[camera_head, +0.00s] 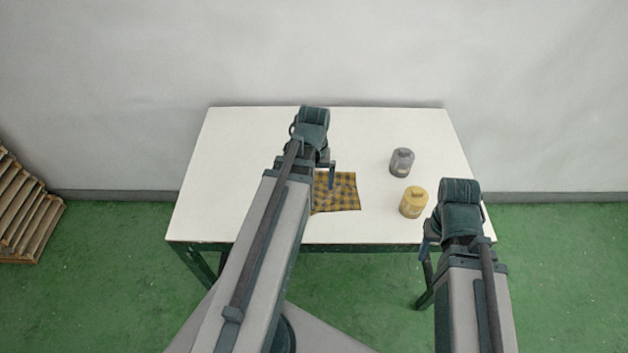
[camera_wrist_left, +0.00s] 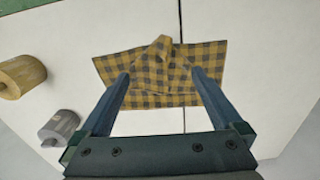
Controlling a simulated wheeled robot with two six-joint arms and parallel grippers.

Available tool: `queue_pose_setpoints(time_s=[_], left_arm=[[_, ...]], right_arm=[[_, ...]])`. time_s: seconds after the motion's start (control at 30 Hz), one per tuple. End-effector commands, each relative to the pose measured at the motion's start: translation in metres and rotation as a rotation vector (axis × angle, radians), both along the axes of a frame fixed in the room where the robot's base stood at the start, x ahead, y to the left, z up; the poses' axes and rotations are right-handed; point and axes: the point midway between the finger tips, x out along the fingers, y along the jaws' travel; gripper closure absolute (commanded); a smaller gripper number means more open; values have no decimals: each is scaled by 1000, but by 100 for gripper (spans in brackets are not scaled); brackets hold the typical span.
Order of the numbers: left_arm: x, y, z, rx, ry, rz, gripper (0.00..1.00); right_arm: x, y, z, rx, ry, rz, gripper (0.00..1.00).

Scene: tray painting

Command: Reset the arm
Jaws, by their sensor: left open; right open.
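My left gripper (camera_head: 331,184) is over the table's middle, above a yellow-and-black checked cloth (camera_head: 345,197). In the left wrist view the two fingers of the left gripper (camera_wrist_left: 163,78) are spread wide and empty. The cloth (camera_wrist_left: 160,87) lies beyond them with a raised fold near its middle; I cannot tell the exact gap. My right gripper (camera_head: 427,246) hangs near the table's front right corner. It is open, with its fingers partly hidden by its own wrist.
The table's left side is clear. Stacked wooden pallets (camera_head: 25,215) stand on the floor at far left. A pale wall is behind.

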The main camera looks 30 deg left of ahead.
Motion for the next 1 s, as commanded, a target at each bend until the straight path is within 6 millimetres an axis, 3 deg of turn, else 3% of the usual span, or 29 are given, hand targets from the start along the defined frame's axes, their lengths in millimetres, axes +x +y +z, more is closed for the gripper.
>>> queue_pose_setpoints(time_s=[0.27, 0.37, 0.47, 0.7, 0.83, 1.0], left_arm=[[0, -2, 0, 0, 0, -5, 0], [0, -17, 0, 4, 4, -49, 0], [0, -51, 0, 13, 14, -154, 0], [-18, -155, 1, 52, 45, -500, 0], [-33, -197, 1, 72, 56, -650, 0], [-46, -227, 1, 88, 64, -768, 0]], right_arm=[[0, 0, 0, 0, 0, 0, 50], [0, 0, 0, 0, 0, 0, 50], [0, 0, 0, 0, 0, 0, 50], [0, 0, 0, 0, 0, 0, 50], [0, 0, 0, 0, 0, 0, 50], [0, 0, 0, 0, 0, 0, 50]])
